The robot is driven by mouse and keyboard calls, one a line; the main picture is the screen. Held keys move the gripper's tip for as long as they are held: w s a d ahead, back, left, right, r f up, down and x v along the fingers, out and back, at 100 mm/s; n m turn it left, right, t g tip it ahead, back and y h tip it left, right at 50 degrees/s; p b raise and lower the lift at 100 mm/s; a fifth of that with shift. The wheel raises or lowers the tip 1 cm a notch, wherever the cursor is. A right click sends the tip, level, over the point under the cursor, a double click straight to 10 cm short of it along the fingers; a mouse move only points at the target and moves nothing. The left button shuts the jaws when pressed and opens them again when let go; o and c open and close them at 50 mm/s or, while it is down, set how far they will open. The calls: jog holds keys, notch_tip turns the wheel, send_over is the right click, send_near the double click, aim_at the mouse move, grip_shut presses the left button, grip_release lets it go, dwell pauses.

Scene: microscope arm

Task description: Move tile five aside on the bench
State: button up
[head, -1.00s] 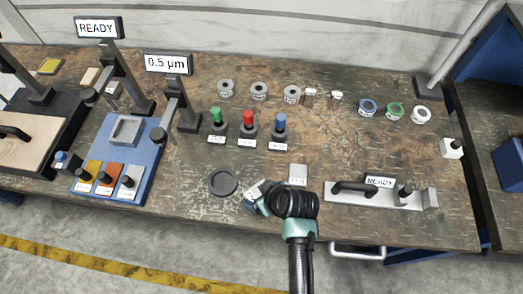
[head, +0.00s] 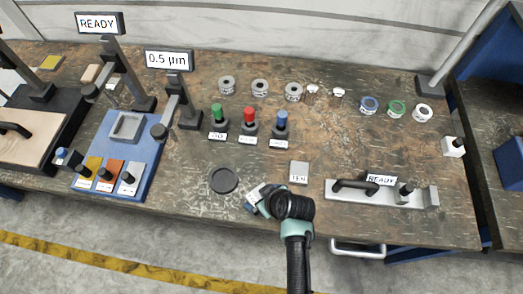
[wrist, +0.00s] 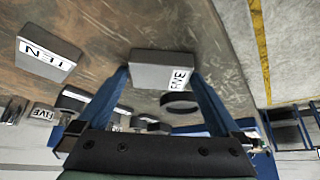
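Tile five (wrist: 150,62) is a grey block with a white label reading FIVE. In the wrist view it lies between the fingertips of my gripper (wrist: 162,74), with no clear gap on either side. The blue fingers appear to press on its two side edges. In the head view my gripper (head: 260,200) is low over the front of the bench and mostly covers the tile; only a bit of pale label shows. Whether the tile is lifted or still touches the bench (head: 190,235) is hard to tell.
Tile ten (head: 299,171) lies right of my gripper. A black round disc (head: 223,180) lies to its left. Knobbed red, green and blue pieces stand behind. A metal fixture with a dark handle (head: 350,187) stands at right. Bare bench shows between the disc and the blue base (head: 140,160).

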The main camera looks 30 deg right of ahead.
jog(key=shift+r, duration=0.1)
jog(key=shift+r, duration=0.2)
jog(key=v, duration=1.1)
jog(key=shift+s+r+p, duration=0.3)
